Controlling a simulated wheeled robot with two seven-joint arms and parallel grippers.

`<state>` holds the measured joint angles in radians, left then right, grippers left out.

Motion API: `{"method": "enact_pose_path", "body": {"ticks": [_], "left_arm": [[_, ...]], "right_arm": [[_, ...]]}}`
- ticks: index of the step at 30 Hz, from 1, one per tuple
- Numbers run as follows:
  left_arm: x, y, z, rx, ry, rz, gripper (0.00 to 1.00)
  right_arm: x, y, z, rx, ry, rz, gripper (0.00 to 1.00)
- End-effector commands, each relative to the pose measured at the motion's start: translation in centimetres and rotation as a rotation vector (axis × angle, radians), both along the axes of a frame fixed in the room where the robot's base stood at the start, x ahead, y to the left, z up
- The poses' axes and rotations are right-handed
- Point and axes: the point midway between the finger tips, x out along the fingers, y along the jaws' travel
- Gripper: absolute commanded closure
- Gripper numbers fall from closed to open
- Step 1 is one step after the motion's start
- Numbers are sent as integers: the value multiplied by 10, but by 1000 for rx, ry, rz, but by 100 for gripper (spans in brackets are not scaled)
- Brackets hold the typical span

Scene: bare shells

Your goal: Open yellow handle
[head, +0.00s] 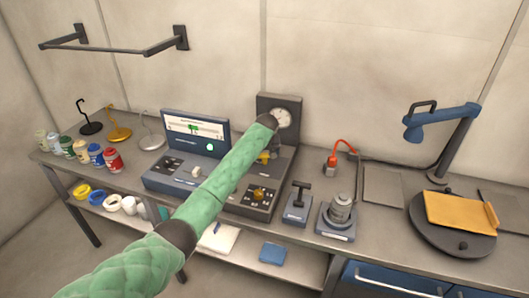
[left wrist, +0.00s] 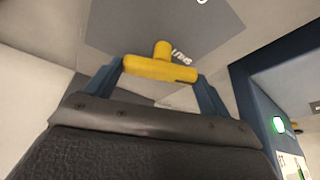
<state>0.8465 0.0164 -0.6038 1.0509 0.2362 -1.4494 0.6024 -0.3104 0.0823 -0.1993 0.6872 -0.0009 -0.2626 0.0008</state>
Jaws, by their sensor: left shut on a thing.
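The yellow handle (left wrist: 161,68) is a T-shaped bar on a short stem, in front of a grey panel in the left wrist view. My left gripper (left wrist: 158,72) has its two blue-grey fingers at the two ends of the bar and is shut on it. In the head view, my green-sleeved left arm reaches across to the dark gauge unit (head: 293,103) at the back of the bench. A small yellow part (head: 263,157) shows just below my wrist there; the fingers are mostly hidden by the arm. My right gripper is not in view.
A blue console (head: 185,148) with a lit screen stands left of the gauge unit. A second yellow knob (head: 258,194) sits on the panel in front. To the right are a lever block (head: 297,205), a round weight stack (head: 340,212) and a blue lamp arm (head: 440,118).

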Motion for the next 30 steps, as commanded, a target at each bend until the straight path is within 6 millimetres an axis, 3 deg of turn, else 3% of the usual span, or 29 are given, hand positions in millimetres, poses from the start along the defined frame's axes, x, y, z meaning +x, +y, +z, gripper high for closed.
{"method": "enact_pose_path", "body": {"ticks": [5,14,23,30], "left_arm": [[0,-3,1,-2,1,166,41],[1,-5,0,-2,0,450,41],[3,-6,-1,-2,0,734,41],[4,-7,0,-2,-1,936,41]], "right_arm": [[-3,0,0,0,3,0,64],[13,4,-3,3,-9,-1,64],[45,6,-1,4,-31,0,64],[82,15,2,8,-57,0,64]]}}
